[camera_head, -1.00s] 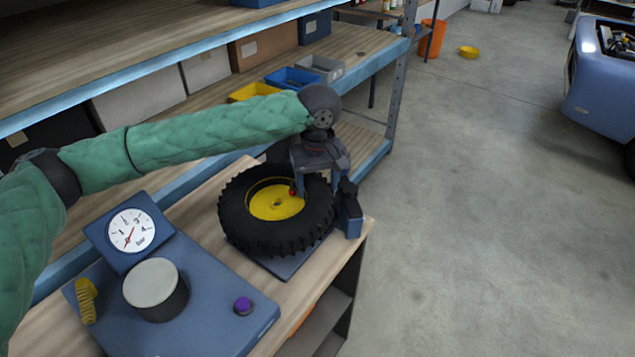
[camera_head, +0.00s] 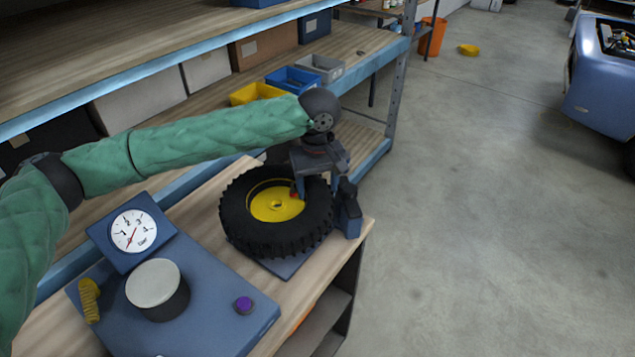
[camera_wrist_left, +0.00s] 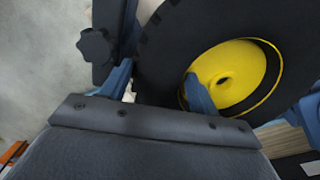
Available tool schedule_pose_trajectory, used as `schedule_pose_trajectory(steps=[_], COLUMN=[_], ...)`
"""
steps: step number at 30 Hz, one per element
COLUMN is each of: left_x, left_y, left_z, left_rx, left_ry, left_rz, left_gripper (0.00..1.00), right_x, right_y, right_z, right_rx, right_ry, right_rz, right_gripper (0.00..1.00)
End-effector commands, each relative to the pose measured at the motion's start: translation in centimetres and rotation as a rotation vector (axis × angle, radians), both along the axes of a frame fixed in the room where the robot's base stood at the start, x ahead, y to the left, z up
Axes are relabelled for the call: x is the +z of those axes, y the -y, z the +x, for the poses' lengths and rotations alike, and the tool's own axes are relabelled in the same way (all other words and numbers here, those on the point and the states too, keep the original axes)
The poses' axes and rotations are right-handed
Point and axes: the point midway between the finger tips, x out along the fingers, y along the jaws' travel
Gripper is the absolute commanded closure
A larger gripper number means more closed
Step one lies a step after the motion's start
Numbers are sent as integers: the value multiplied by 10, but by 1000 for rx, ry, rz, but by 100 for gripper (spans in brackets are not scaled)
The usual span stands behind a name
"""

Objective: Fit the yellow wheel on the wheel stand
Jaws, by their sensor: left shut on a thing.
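The yellow wheel (camera_head: 272,211) has a yellow hub and a black knobbly tyre. It lies nearly flat at the bench's right end, above a blue base plate (camera_head: 290,266) that seems to belong to the wheel stand. A blue upright with a dark knob (camera_wrist_left: 95,46) stands beside the tyre. My left gripper (camera_head: 316,187) comes down over the tyre's far right side and is shut on the wheel. In the left wrist view, one finger lies inside the rim and the other outside the tyre. The wheel hides how it meets the stand. My right gripper is out of view.
A blue panel (camera_head: 215,325) with a gauge (camera_head: 133,231), a round grey-topped pad (camera_head: 155,283), a yellow brush-like piece (camera_head: 90,300) and a purple button (camera_head: 243,305) lies left of the wheel. Shelves with bins stand behind.

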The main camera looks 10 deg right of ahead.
Motion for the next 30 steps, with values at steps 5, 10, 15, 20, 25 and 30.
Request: schedule_pose_trajectory(steps=[5, 10, 15, 20, 25, 30], left_x=[1, 1, 1, 1, 0, 0], left_y=[0, 0, 0, 0, 0, 0], left_z=[0, 0, 0, 0, 0, 0], left_rx=[0, 0, 0, 0, 0, 0], left_ry=[1, 1, 1, 0, 1, 1], left_rz=[0, 0, 0, 0, 0, 0], left_gripper=[82, 82, 82, 82, 82, 82], right_x=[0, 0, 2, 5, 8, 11], right_y=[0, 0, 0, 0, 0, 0], right_z=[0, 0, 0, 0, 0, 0], right_rx=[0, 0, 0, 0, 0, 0], right_ry=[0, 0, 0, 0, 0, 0], right_rz=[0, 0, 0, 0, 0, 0], right_gripper=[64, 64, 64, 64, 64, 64])
